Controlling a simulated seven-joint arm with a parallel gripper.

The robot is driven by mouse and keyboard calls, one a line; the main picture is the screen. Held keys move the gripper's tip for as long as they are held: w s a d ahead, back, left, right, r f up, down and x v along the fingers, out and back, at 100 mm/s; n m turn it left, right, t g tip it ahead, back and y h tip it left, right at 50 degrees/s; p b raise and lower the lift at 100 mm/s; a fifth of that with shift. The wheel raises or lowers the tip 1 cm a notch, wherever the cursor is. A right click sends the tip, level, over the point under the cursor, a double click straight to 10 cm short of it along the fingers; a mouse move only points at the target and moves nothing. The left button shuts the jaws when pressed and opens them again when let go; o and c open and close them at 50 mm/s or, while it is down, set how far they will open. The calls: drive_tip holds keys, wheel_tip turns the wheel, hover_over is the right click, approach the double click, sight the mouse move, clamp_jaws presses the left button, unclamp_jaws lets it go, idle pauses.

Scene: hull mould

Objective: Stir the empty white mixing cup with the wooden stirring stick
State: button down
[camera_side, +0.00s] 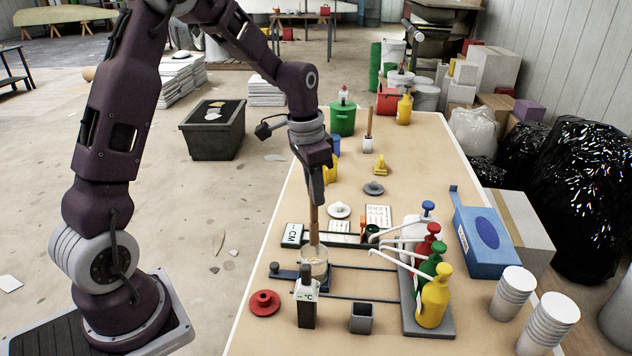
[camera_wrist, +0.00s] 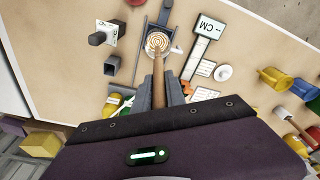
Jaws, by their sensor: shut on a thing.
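My gripper (camera_side: 316,192) is shut on the wooden stirring stick (camera_side: 314,222), which hangs nearly upright below the fingers. The white mixing cup (camera_side: 314,268) stands under it near the front of the table, and the stick's lower end reaches its mouth. In the wrist view, the stick (camera_wrist: 158,70) runs from between my fingers to the cup (camera_wrist: 149,50). Orange and white rings show inside the cup there, so it does not look plain or empty. How deep the stick's tip sits is hard to tell.
Yellow, green, red and blue pump bottles (camera_side: 433,300) stand right of the cup with spouts reaching left. A black thermometer-like device (camera_side: 307,305), a grey square cup (camera_side: 361,318) and a red disc (camera_side: 265,303) lie in front. Stacked white cups (camera_side: 513,292) stand at right.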

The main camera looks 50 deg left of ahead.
sight(314, 222)
wheel_tip(314, 222, down, 10)
drive_tip(key=shift+f, duration=0.25)
idle(0.4)
